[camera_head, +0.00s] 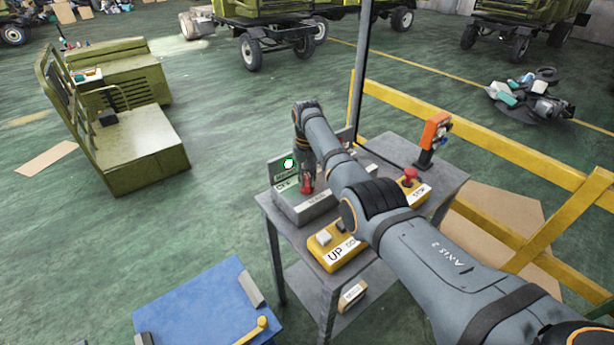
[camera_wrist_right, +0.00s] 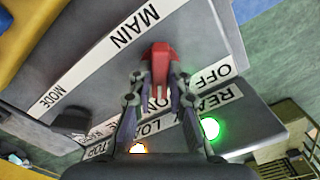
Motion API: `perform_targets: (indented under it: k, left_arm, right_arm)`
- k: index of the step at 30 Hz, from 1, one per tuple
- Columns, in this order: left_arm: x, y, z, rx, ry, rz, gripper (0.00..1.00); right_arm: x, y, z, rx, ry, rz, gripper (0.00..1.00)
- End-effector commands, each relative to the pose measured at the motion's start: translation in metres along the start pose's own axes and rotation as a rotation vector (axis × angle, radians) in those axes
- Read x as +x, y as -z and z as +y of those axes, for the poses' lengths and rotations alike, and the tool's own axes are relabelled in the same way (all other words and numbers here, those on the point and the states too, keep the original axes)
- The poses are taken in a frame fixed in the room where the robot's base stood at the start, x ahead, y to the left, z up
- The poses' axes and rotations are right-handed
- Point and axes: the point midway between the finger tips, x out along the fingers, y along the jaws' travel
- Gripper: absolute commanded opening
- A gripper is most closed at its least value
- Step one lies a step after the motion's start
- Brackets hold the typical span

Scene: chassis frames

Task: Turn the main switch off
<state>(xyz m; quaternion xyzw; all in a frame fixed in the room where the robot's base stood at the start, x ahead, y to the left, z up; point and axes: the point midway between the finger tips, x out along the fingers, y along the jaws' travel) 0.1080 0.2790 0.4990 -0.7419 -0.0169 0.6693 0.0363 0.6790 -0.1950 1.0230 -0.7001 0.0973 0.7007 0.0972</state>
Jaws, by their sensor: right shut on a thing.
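The main switch is a red handle (camera_wrist_right: 159,62) on a grey box with a white MAIN label (camera_wrist_right: 134,26). My right gripper (camera_wrist_right: 160,80) is shut on the red handle, one finger on each side, in the right wrist view. An OFF label (camera_wrist_right: 211,75) lies to the right of the handle, and an ON label, partly covered by the fingers, lies below it. In the head view the grey switch box (camera_head: 306,209) stands on a small table, with my right gripper (camera_head: 307,182) reaching down to it. My left gripper is out of view.
A green lamp (camera_wrist_right: 210,127) and an orange lamp (camera_wrist_right: 138,148) glow by the box. A yellow UP button box (camera_head: 336,256), a red stop button (camera_head: 410,174) and an orange device (camera_head: 434,136) share the table (camera_head: 444,177). A yellow rail (camera_head: 470,142) runs behind.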

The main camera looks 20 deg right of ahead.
Motion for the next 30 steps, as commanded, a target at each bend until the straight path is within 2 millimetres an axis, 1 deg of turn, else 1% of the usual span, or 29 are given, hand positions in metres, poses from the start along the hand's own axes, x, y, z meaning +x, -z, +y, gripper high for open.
perform_targets:
  k: [1, 9, 18, 30]
  left_arm:
    - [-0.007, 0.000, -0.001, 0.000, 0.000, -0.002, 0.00]
    - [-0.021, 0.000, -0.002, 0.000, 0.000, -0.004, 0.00]
    - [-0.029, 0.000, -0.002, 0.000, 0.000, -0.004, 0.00]
    - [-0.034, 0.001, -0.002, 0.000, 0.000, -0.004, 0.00]
  right_arm:
    - [-0.005, 0.000, 0.000, -0.037, 0.000, 0.000, 0.00]
    - [-0.004, 0.000, 0.000, -0.289, 0.000, 0.001, 0.00]
    - [-0.003, 0.001, 0.000, -0.574, 0.000, 0.002, 0.00]
    - [-0.002, 0.001, 0.000, -0.952, -0.001, 0.004, 0.00]
